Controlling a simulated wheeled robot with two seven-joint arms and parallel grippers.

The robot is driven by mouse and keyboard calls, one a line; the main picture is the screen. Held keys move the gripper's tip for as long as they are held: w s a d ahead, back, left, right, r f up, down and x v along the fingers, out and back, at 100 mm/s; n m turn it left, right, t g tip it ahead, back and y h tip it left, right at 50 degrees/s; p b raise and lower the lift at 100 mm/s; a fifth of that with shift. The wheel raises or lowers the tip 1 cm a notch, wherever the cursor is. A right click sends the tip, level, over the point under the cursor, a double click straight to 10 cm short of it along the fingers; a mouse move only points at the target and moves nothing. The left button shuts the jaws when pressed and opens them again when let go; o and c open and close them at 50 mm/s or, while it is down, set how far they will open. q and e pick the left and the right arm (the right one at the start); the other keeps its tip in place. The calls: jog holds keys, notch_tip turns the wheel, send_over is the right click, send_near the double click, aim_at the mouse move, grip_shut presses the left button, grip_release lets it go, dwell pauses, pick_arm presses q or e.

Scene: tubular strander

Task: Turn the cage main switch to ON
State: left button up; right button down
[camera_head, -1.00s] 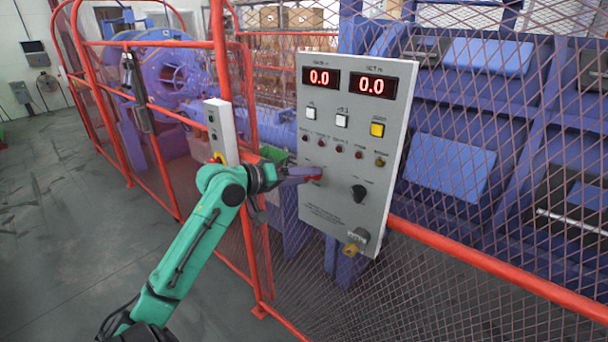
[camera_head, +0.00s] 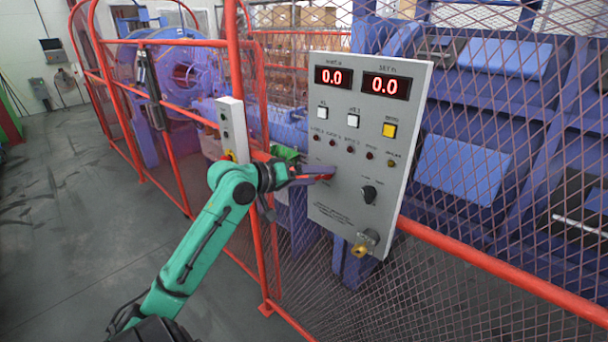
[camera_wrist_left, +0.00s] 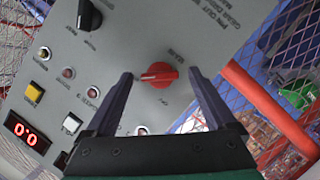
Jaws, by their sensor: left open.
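The grey control panel (camera_head: 345,205) faces me on the mesh fence. In the head view only part of the red knob (camera_head: 326,177) shows past my fingers. My left gripper (camera_head: 314,175) is open at the panel's left side. In the left wrist view its fingertips (camera_wrist_left: 160,80) lie on either side of the knob, with gaps visible on both sides. Whether they touch the panel face I cannot tell. My right gripper is not in view.
The panel also bears a black knob (camera_head: 369,194), a yellow button (camera_head: 389,130), white buttons, small lamps and displays reading 0.0. A yellow-and-grey fitting (camera_head: 365,244) sticks out at its bottom. A red fence post (camera_head: 236,70) and a grey switch box (camera_head: 233,128) stand close to my left arm.

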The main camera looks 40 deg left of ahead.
pick_arm(q)
jog(key=b+v, duration=0.3)
jog(key=v, duration=1.1)
jog(key=shift+s, duration=0.15)
jog(key=shift+f, duration=0.1)
